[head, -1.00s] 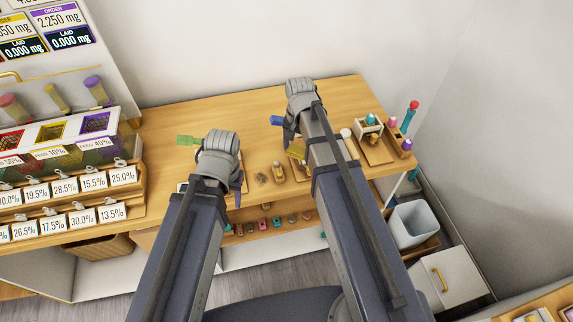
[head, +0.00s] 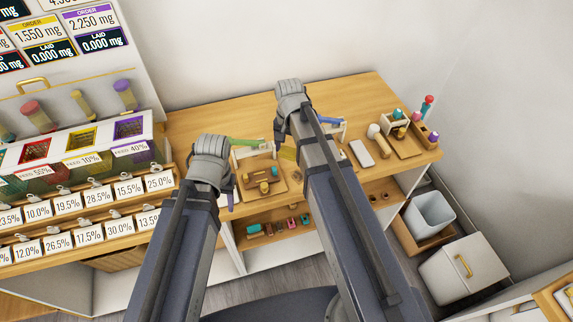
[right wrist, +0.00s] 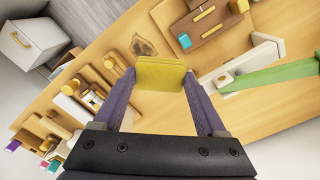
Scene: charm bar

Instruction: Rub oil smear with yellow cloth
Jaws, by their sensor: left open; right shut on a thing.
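My right gripper (right wrist: 160,78) is shut on the yellow cloth (right wrist: 160,73), which shows as a flat yellow piece between its purple fingers. The cloth also shows in the head view (head: 288,152), partly behind my right arm. The oil smear (right wrist: 143,47) is a dark brown patch on the wooden counter, just beyond the cloth and slightly left of it in the right wrist view. Whether the cloth touches the counter is not clear. My right arm seems to hide the smear in the head view. My left gripper (head: 232,190) is open and empty at the counter's front.
A wooden tray (head: 279,188) with small pieces lies between my grippers. A white stand with a green bar (head: 245,142) is behind it. A white block (head: 361,153) and another tray (head: 408,150) are at right. A grey bin (head: 430,215) stands below the counter.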

